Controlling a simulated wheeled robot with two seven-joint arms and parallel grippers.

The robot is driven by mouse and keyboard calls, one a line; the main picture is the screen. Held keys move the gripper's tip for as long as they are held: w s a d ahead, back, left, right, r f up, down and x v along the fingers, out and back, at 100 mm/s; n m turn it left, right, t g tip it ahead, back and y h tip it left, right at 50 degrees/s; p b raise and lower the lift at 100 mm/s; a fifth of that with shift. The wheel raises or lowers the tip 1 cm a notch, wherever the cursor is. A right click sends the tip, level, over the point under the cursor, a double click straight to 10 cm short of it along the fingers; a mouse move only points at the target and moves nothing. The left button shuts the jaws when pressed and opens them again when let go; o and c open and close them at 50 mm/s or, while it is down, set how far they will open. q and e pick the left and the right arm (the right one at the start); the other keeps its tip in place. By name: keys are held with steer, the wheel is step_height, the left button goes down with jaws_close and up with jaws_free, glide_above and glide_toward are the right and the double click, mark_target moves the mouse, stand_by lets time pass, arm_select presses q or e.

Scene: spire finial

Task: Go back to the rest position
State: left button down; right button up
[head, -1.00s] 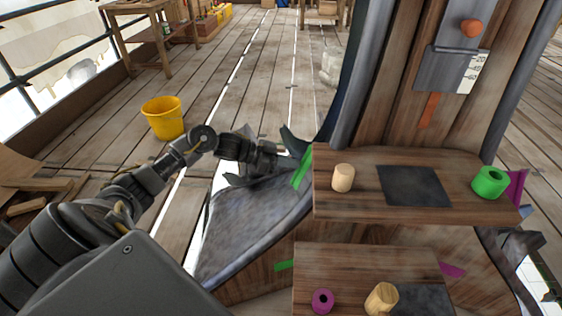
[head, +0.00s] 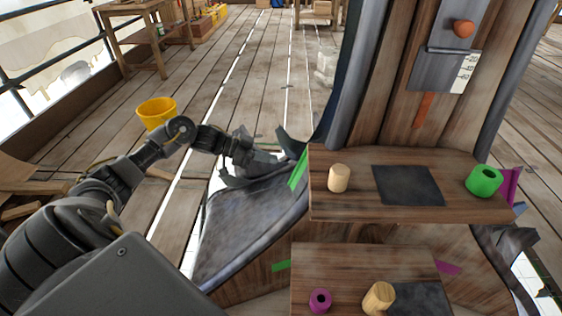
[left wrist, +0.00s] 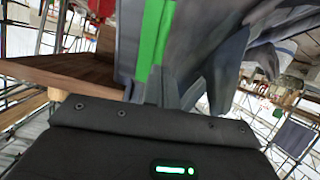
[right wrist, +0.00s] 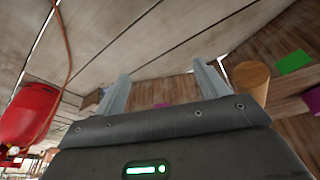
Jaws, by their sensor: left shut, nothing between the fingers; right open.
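My left gripper (head: 268,160) is at the end of the arm from the left, beside the left edge of the upper wooden shelf (head: 340,205). In the left wrist view its fingers (left wrist: 167,92) are together and empty, near a green strip (left wrist: 153,40) and grey sheet. In the right wrist view my right gripper (right wrist: 162,90) has its fingers wide apart with nothing between them. A wooden cylinder (right wrist: 251,80) shows just right of its right finger. I cannot make out my right gripper surely in the head view.
The upper shelf bears a wooden peg (head: 339,178), a dark square (head: 408,185) and a green ring (head: 484,180). The lower shelf (head: 330,262) bears a purple ring (head: 320,300) and another peg (head: 379,298). A yellow bucket (head: 157,112) stands on open plank floor.

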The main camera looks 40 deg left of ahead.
arm_select(q)
steer(key=v, duration=0.4)
steer(key=shift+s+a+r, duration=0.2)
steer(key=shift+a, duration=0.1)
arm_select(e)
steer(key=shift+w+f, duration=0.15)
steer(key=shift+f, duration=0.5)
